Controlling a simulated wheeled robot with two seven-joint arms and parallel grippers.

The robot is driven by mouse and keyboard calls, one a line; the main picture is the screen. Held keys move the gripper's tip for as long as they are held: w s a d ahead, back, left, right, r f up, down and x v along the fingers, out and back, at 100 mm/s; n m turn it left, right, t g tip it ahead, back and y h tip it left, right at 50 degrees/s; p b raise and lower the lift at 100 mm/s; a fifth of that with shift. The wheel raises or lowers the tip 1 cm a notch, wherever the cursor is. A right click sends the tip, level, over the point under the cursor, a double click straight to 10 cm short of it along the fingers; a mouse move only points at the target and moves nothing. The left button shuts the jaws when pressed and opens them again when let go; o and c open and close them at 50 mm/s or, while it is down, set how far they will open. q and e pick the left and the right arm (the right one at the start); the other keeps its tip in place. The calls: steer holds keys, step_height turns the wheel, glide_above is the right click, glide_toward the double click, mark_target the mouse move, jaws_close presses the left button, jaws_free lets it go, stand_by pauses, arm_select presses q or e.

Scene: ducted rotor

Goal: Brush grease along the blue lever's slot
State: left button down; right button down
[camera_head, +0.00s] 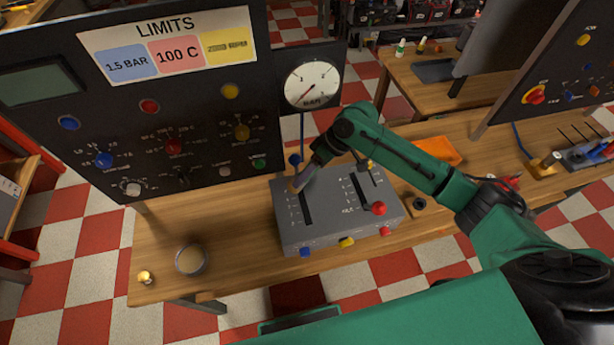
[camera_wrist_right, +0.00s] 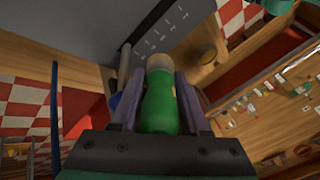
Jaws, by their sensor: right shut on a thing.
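The grey lever box (camera_head: 325,220) stands on the bench, with the blue lever's dark slot (camera_head: 307,208) on its left side. The blue lever's knob (camera_head: 294,160) is at the slot's far end. My right gripper (camera_head: 303,178) is over that far end, beside the knob. In the right wrist view its fingers (camera_wrist_right: 162,95) are shut on a green piece with a pale tan end (camera_wrist_right: 160,105), which looks like the brush. Whether its tip touches the slot is hidden. A round pot with pale contents (camera_head: 190,259) stands at the bench's left. My left gripper is not in view.
The box also has a yellow knob (camera_head: 366,164) and a red knob (camera_head: 378,208). A panel (camera_head: 150,110) and a gauge (camera_head: 311,84) rise behind. A small brass-coloured piece (camera_head: 145,278) lies near the pot. Bench between pot and box is clear.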

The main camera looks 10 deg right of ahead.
mark_target(294, 180)
steer(key=shift+a+r, duration=0.15)
steer(key=shift+r, duration=0.7)
steer(key=shift+d+r, duration=0.2)
steer(key=shift+r, duration=0.45)
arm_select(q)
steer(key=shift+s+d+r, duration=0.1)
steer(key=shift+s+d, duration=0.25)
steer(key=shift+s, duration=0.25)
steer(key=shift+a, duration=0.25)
arm_select(e)
steer(key=shift+a, duration=0.15)
